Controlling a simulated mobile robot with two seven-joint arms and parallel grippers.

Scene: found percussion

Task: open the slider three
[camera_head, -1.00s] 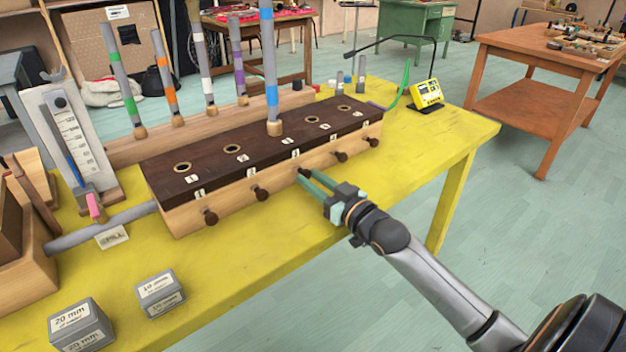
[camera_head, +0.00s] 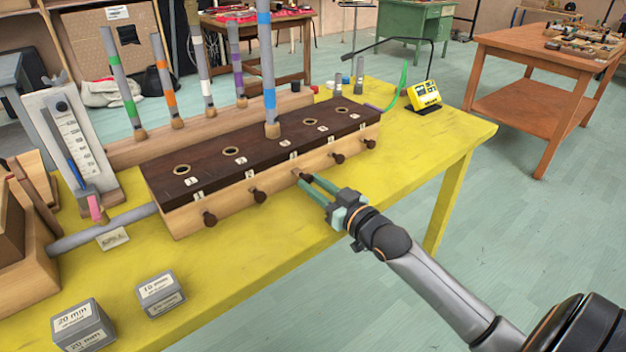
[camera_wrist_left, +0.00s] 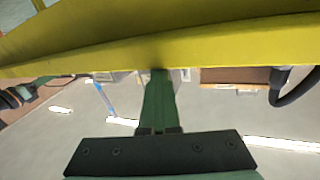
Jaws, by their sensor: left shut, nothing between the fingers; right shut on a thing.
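The wind chest (camera_head: 245,190) is a long box with a dark top and pale wooden front, on a yellow table. Dark slider knobs stick out along its front. My right gripper (camera_head: 304,180) is shut on the middle knob, slider three, which its fingers partly hide. A blue-banded pipe (camera_head: 267,70) stands upright in the third hole, above that knob. My left gripper (camera_wrist_left: 160,85) shows only in the left wrist view, shut and empty near the yellow table edge (camera_wrist_left: 200,42).
Several banded pipes, one green-banded (camera_head: 122,85), stand in a rack behind the chest. Two grey weight blocks (camera_head: 82,325) (camera_head: 160,293) lie at the front left. A gauge (camera_head: 75,150) stands at the left. A yellow meter (camera_head: 424,95) sits at the right. The table's right front is clear.

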